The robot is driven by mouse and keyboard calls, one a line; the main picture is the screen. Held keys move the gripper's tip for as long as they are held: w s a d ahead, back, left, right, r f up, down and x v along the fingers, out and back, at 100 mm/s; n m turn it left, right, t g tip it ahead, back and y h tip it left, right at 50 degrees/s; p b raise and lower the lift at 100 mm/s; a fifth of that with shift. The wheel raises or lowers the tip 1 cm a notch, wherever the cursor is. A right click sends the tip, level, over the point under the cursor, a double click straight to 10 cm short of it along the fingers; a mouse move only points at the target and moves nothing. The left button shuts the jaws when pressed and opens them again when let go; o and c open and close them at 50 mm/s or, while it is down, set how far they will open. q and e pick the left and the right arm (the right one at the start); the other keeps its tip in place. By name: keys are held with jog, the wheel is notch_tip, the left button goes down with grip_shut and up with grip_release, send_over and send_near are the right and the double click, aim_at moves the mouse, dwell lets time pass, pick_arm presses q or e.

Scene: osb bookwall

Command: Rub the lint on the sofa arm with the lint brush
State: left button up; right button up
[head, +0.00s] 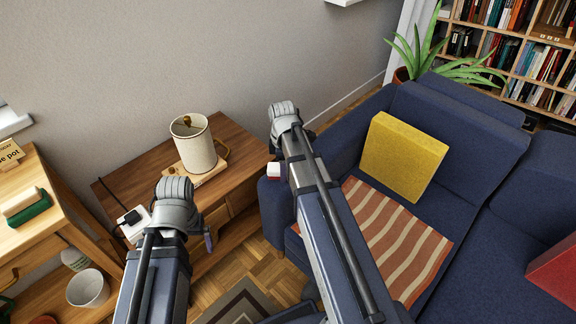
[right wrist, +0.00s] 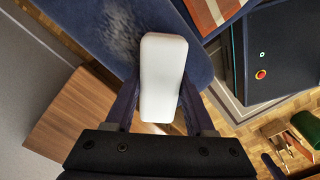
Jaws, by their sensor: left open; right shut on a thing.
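The lint brush shows as a white block (right wrist: 163,75) in the right wrist view, and its end shows in the head view (head: 274,169). My right gripper (right wrist: 160,105) is shut on it, one dark finger on each side. The brush is over the blue sofa arm (right wrist: 80,22), beside a pale patch of lint (right wrist: 120,38); I cannot tell whether it touches the fabric. In the head view the sofa arm (head: 272,208) is partly behind my right arm, and no lint shows. My left gripper (head: 207,238) is open by the side table, mostly hidden by its own wrist.
A wooden side table (head: 235,140) beside the sofa holds a cream canister (head: 194,145). A yellow cushion (head: 403,157) and a striped cloth (head: 395,240) lie on the sofa. A wooden cabinet (head: 62,215) stands at left with a green-and-wood brush (head: 27,208) on it.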

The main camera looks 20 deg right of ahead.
jog(key=shift+r, duration=0.15)
notch_tip(320, 180, up, 6)
jog(key=p, duration=0.6)
dwell(0.4)
notch_tip(320, 180, up, 3)
jog(key=p, duration=0.3)
dwell(0.4)
